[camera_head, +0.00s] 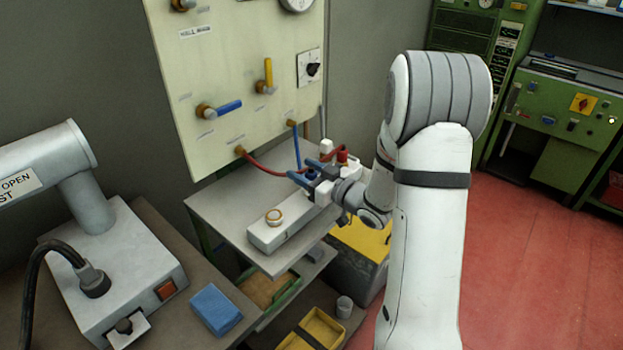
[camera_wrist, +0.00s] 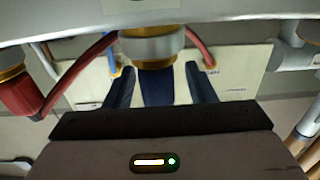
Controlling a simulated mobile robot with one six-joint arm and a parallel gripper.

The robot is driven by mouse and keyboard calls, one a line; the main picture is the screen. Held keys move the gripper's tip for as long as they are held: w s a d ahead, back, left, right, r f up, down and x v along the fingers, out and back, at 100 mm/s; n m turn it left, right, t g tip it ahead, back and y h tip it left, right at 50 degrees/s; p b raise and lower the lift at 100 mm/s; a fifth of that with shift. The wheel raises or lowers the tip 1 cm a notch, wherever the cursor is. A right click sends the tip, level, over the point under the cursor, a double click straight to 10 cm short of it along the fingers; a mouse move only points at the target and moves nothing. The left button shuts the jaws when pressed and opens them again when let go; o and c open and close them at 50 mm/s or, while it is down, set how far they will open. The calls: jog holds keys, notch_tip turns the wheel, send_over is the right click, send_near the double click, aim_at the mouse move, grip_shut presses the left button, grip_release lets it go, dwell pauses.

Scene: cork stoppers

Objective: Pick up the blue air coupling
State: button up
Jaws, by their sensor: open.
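The blue air coupling (camera_wrist: 157,88) shows in the wrist view as a dark blue body below a grey and brass collar (camera_wrist: 155,48). My gripper (camera_wrist: 158,72) is open, with one dark blue finger on each side of the coupling and a gap visible on both sides. In the head view my gripper (camera_head: 311,174) is at the far end of the grey bench block, below the valve panel. There the coupling is hard to tell from the blue fingers. A blue hose (camera_head: 297,147) hangs from the panel toward this spot.
A red coupling (camera_wrist: 18,95) is close by on the left in the wrist view, with a red hose (camera_head: 262,166) running to the valve panel (camera_head: 235,85). The grey block (camera_head: 270,240) carries a brass-ringed fitting (camera_head: 274,216). Bare shelf (camera_head: 222,210) lies left of it.

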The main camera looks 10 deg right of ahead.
grip_shut()
dwell(0.5)
